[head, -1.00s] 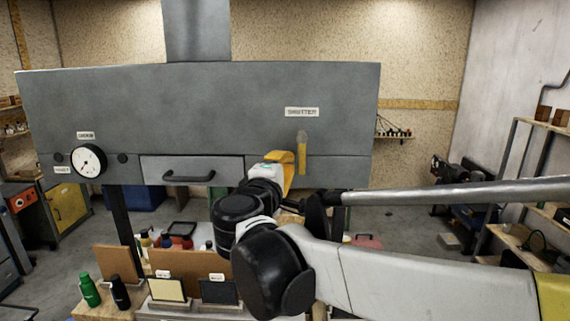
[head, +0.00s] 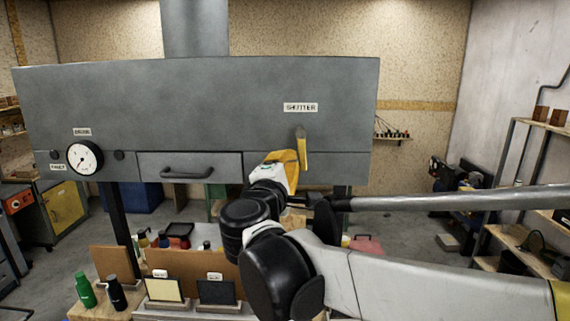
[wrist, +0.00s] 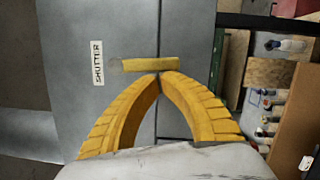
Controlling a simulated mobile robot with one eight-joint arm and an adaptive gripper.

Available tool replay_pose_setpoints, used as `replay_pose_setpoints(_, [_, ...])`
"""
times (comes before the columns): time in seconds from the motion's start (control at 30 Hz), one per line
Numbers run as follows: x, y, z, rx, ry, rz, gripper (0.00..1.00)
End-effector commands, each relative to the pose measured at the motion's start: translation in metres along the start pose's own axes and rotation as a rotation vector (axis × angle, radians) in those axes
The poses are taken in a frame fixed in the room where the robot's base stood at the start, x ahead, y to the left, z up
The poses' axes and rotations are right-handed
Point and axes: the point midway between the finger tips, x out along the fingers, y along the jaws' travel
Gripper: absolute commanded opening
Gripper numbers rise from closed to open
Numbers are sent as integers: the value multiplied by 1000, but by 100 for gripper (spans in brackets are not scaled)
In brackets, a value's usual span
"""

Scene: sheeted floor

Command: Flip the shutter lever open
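The shutter lever (head: 303,150) is a narrow yellow handle on the front of the grey hood, below the SHUTTER label (head: 300,107). It hangs straight down from its pivot. My gripper (head: 293,156) is just left of the lever, close to the hood face. In the wrist view, the yellow fingers arch together and their tips (wrist: 160,74) meet, with nothing seen between them. The lever (wrist: 150,64) lies across the view right beyond the tips. Whether the tips touch it is unclear.
The hood (head: 200,105) also carries a drawer handle (head: 187,173) and a round dial (head: 85,158) to the left. Below it, bottles and small panels stand on a bench (head: 100,311). Shelves (head: 530,185) stand at the right.

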Motion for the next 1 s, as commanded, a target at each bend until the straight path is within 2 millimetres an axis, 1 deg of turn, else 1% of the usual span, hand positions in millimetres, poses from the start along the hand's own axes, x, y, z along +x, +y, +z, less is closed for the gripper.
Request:
replay_pose_setpoints(0.17, [2, -6, 6, -96, -2, 24, 0])
replay_pose_setpoints(0.4, [5, -11, 19, -301, -4, 74, 0])
replay_pose_setpoints(0.77, [10, -11, 41, -633, -4, 156, 0])
replay_pose_setpoints(1.0, [14, -7, 54, -854, -3, 211, 0])
